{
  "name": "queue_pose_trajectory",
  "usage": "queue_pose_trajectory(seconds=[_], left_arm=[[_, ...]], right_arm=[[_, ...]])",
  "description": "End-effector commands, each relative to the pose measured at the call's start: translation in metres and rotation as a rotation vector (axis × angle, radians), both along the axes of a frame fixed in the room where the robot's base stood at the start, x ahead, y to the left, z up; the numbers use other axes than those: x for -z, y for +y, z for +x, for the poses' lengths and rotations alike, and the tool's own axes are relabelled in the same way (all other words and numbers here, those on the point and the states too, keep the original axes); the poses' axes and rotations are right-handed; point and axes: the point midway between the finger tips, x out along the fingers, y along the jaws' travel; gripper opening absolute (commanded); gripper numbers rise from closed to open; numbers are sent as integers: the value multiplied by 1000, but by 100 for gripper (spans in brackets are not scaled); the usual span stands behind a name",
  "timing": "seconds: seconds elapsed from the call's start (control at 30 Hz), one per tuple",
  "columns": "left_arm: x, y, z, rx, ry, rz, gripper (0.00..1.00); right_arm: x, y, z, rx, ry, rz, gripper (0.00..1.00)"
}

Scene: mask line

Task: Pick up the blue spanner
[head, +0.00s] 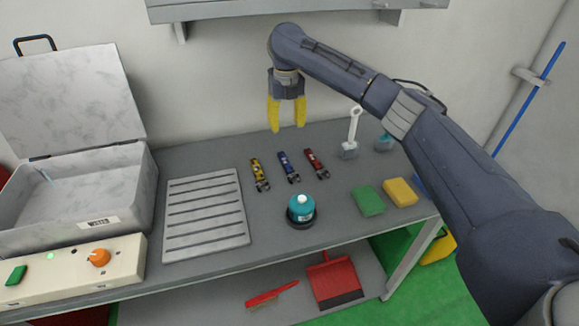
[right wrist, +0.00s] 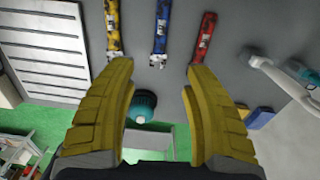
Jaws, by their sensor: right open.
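The blue spanner (head: 288,167) lies on the grey workbench, between a yellow spanner (head: 260,175) on its left and a red spanner (head: 316,163) on its right. In the right wrist view the blue spanner (right wrist: 161,30) shows near the top middle, beyond the fingertips and between their lines. My right gripper (head: 287,128) has yellow fingers and points down, above and behind the spanners. It is open and empty; its two fingers (right wrist: 160,72) also show spread in the right wrist view. My left gripper is not in view.
A teal-topped round container (head: 301,209) stands in front of the spanners. A slatted grey tray (head: 205,215) and an open box (head: 75,190) are at left. Green (head: 368,201) and yellow (head: 400,192) blocks and a white-handled brush (head: 352,135) are at right.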

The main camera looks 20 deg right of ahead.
Motion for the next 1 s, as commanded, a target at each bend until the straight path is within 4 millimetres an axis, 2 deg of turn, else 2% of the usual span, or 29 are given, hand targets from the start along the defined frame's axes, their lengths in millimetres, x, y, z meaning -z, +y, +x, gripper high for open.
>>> queue_pose_trajectory(seconds=[0.4, 0.6, 1.0], left_arm=[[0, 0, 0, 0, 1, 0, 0], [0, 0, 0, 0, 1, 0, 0], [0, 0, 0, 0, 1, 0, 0]], right_arm=[[73, 1, -1, 0, 4, 0, 51], [101, 0, -1, 0, 3, 0, 51], [124, 0, 0, 1, 2, -1, 51]])
